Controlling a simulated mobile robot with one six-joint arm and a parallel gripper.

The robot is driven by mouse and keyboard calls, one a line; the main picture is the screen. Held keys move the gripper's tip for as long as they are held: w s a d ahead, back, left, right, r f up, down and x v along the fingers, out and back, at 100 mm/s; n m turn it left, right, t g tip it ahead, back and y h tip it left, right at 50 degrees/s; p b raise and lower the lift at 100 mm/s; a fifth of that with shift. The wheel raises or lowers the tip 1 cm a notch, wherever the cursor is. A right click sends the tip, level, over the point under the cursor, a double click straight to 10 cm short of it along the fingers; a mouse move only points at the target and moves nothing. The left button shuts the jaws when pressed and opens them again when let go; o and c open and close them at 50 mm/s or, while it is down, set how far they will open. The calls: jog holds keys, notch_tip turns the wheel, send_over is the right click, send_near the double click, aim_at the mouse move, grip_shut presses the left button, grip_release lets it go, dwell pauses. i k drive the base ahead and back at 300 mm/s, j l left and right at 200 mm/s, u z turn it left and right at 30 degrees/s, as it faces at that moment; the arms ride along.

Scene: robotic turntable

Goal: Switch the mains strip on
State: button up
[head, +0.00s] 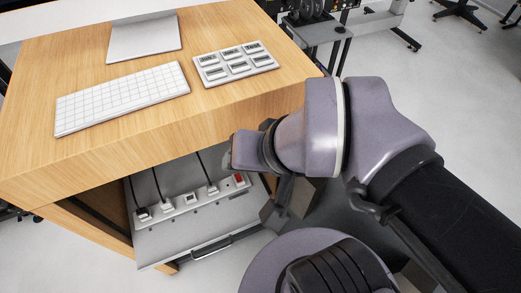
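The white mains strip (227,186) lies on a grey pulled-out drawer or shelf under the wooden desk top. Its red rocker switch (239,178) is at the strip's right end. Several sockets run along the strip, and plugs with dark cables sit in some of them. Whether the switch is on or off cannot be told. My gripper (278,211) points down just right of the switch and appears apart from it. My wrist hides part of the gripper, and its finger opening is unclear.
The desk (110,165) overhangs the back of the drawer (195,238), which has a dark front handle (211,248). On the desk are a white keyboard (122,98), a panel of labelled keys (236,63) and a grey stand base (144,38). Open floor lies at right.

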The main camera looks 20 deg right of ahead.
aim_at(238, 177)
jog(key=k+j+u, duration=0.1)
jog(key=u, duration=0.9)
jog(key=l+z, duration=0.1)
jog(key=z, duration=0.9)
jog(key=k+j+z, duration=0.6)
jog(key=k+j, duration=0.15)
jog(key=i+j, duration=0.2)
jog(key=i, duration=0.3)
